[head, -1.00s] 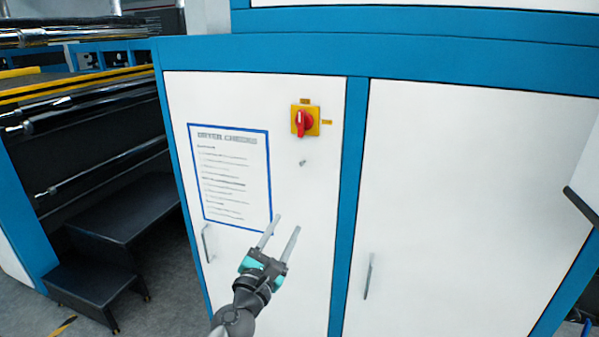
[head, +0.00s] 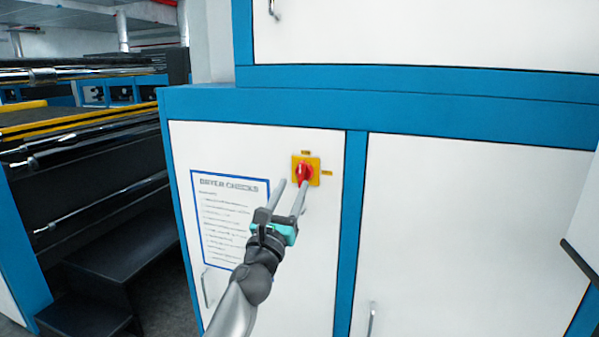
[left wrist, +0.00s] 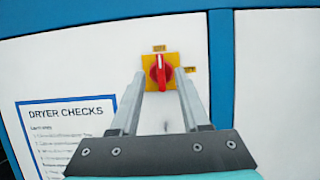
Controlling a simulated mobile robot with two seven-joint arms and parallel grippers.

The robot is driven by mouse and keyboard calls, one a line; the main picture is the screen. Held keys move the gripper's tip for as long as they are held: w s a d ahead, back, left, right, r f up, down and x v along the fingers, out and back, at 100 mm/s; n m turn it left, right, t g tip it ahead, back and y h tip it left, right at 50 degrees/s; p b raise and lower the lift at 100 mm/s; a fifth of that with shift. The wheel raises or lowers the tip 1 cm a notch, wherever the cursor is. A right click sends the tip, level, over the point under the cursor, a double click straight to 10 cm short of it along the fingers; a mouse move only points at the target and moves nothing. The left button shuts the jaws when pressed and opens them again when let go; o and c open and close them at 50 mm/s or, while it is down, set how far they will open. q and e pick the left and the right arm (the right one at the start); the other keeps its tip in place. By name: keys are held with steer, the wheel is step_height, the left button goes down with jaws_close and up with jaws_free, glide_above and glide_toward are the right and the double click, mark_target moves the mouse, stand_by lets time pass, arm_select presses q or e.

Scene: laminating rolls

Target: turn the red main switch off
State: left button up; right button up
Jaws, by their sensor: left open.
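The red main switch (head: 304,172) is a rotary knob on a yellow square plate (head: 315,163), high on the white left cabinet door. Its handle stands upright in the left wrist view (left wrist: 160,70), in line with the small label (left wrist: 159,48) above it. Another small label (left wrist: 190,69) is at its right. My left gripper (head: 293,182) is open and empty, its fingers pointing at the door. In the left wrist view its fingertips (left wrist: 160,73) lie on either side of the knob. I cannot tell whether they touch it. My right gripper is out of view.
A blue-framed "DRYER CHECKS" sheet (head: 232,215) is on the door, left of the switch. Blue frame posts (head: 351,220) edge the door. A second white door (head: 460,230) is to the right. Dark steps (head: 125,255) and rollers stand at the left.

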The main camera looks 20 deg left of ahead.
mark_target(300, 170)
arm_select(q)
steer(key=shift+b+x, duration=0.55)
steer(key=shift+x, duration=2.55)
steer(key=shift+c, duration=0.3)
jaws_close()
